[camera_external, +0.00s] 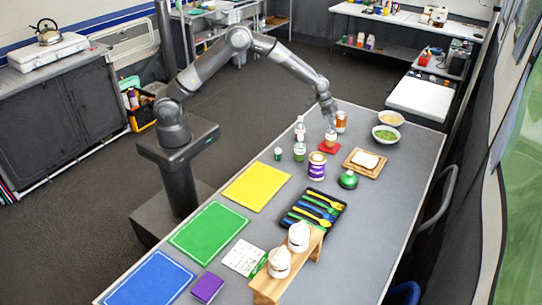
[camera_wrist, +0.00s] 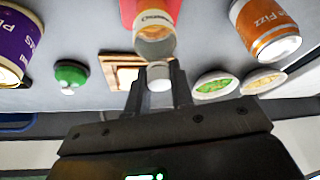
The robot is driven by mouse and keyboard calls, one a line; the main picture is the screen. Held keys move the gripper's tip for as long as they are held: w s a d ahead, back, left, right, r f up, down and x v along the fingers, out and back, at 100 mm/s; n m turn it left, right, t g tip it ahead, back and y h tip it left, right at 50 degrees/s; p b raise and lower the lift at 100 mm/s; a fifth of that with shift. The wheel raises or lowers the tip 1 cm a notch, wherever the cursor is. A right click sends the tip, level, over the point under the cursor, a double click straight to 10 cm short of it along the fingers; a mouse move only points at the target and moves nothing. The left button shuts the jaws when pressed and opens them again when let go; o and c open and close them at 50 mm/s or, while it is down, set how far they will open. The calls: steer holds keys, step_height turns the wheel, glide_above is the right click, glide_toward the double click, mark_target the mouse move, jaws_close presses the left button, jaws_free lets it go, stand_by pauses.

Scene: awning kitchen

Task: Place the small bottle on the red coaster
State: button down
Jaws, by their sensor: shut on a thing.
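The small bottle (camera_wrist: 155,22) has an orange-and-white label, a clear shoulder and a white cap (camera_wrist: 159,76). In the external view the bottle (camera_external: 330,140) is upright over the red coaster (camera_external: 322,148). The red coaster (camera_wrist: 128,12) shows behind the bottle in the wrist view. I cannot tell whether the bottle's base touches it. My gripper (camera_wrist: 159,84) is shut on the cap, with a finger on either side. In the external view my gripper (camera_external: 331,124) reaches down onto the bottle from above.
An orange can (camera_external: 341,121), a clear bottle (camera_external: 300,129), a green-labelled jar (camera_external: 299,152) and a purple can (camera_external: 317,166) stand close around the coaster. A wooden board with bread (camera_external: 364,161), two bowls (camera_external: 386,134) and a green round item (camera_external: 348,180) are nearby.

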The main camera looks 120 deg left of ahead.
steer(key=shift+f, duration=0.3)
steer(key=c, duration=1.3)
jaws_free()
steer(key=shift+o, duration=0.2)
steer(key=v, duration=1.2)
